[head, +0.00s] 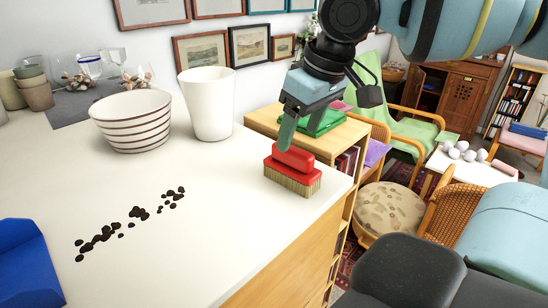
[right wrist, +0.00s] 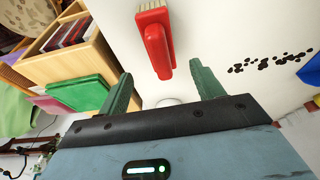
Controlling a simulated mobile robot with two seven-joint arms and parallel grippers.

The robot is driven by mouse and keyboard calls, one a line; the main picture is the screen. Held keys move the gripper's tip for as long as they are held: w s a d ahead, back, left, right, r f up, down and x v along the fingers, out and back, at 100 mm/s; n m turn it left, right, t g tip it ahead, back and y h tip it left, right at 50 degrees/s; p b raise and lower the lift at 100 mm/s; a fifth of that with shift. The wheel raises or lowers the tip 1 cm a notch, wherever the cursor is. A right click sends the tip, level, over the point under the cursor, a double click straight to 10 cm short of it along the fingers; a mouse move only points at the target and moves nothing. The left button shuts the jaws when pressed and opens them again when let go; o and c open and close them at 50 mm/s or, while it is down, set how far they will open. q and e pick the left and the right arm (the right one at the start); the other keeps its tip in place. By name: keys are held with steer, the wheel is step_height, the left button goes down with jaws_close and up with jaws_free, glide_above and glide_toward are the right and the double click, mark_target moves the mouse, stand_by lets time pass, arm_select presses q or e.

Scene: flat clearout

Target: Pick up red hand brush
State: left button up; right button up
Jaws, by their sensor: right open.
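The red hand brush (head: 298,173) stands bristles down on the white counter near its right edge, in the head view. In the right wrist view the red brush (right wrist: 156,45) lies ahead of the fingertips, between their lines. My right gripper (head: 287,135) is just above and behind the brush handle, pointing down. In the right wrist view its two green fingers (right wrist: 160,78) are spread apart with nothing between them. Whether a finger touches the brush cannot be told. My left gripper does not show.
Dark crumbs (head: 128,223) are scattered on the white counter (head: 215,205). A blue object (head: 28,262) lies at the front left. A striped bowl (head: 133,122) and a white vase (head: 208,103) stand behind. A wooden shelf unit (head: 262,120) adjoins the counter's far right.

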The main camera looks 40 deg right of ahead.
mark_target(294, 149)
steer(key=shift+s+f, duration=0.2)
steer(key=shift+f, duration=0.4)
steer(key=shift+w+a+f, duration=0.1)
steer(key=shift+w+f, duration=0.25)
steer(key=shift+f, duration=0.3)
steer(key=shift+w, duration=0.1)
steer(key=shift+f, duration=0.25)
steer(key=shift+b+x, duration=0.35)
steer(key=shift+x, duration=2)
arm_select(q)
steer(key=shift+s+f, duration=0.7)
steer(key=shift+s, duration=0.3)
arm_select(e)
steer(key=shift+r, duration=0.1)
steer(key=shift+c, duration=0.3)
